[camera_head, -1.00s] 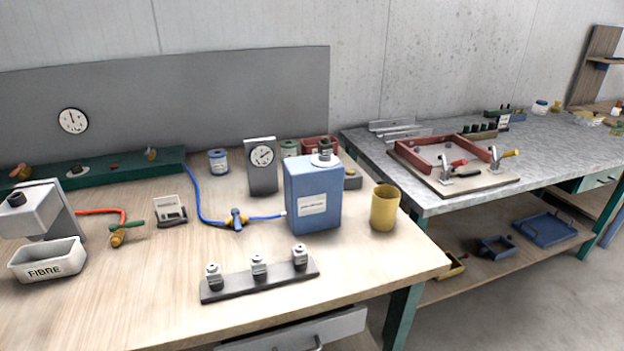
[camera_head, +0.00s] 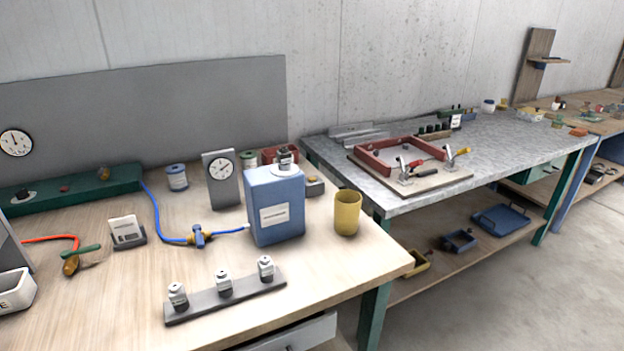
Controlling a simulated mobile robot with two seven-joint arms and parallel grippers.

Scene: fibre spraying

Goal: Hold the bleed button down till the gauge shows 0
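Two round white dials show. One gauge (camera_head: 16,142) is on the grey back panel at the far left. Another gauge (camera_head: 221,168) stands on the wooden bench in a grey upright block. Their readings are too small to tell. A green manifold bar (camera_head: 110,184) runs along the back of the bench, with a small red button-like part (camera_head: 64,188) and a dark knob on a white disc (camera_head: 24,194). I cannot tell which part is the bleed button. A blue tank (camera_head: 275,205) has a dark fitting on top. Neither of my grippers is in view.
A blue hose (camera_head: 157,215) runs from the manifold to a valve (camera_head: 198,237) and the tank. A yellow cup (camera_head: 347,212) stands near the bench's right edge. A bar with three weight-like pieces (camera_head: 226,297) lies in front. A grey-topped table (camera_head: 490,158) stands to the right.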

